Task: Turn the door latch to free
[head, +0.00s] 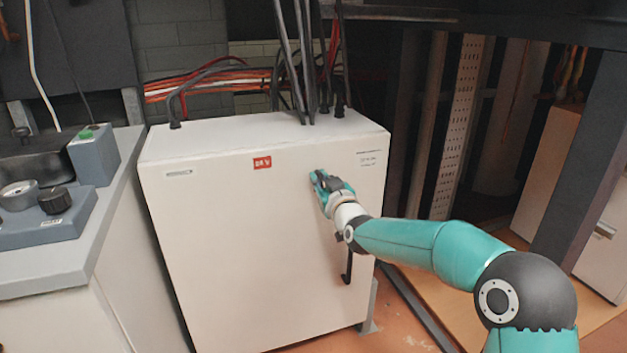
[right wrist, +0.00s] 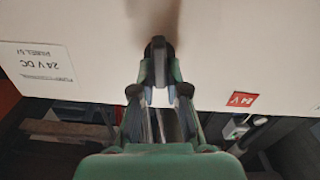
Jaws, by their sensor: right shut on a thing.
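The door latch (right wrist: 158,62) is a small dark piece on the white cabinet door (head: 250,240). In the right wrist view it stands between the fingertips of my right gripper (right wrist: 158,90). My right gripper (head: 321,182) is at the upper right part of the door in the head view, shut on the latch. The fingers hide most of the latch in the head view, and I cannot tell its exact angle. The door looks closed. My left gripper is in neither view.
A black door handle (head: 347,264) hangs below my right forearm. Black cables (head: 300,60) rise from the cabinet top. A grey counter with a blue-grey device (head: 45,220) stands at the left. A dark post (head: 590,165) stands at the right.

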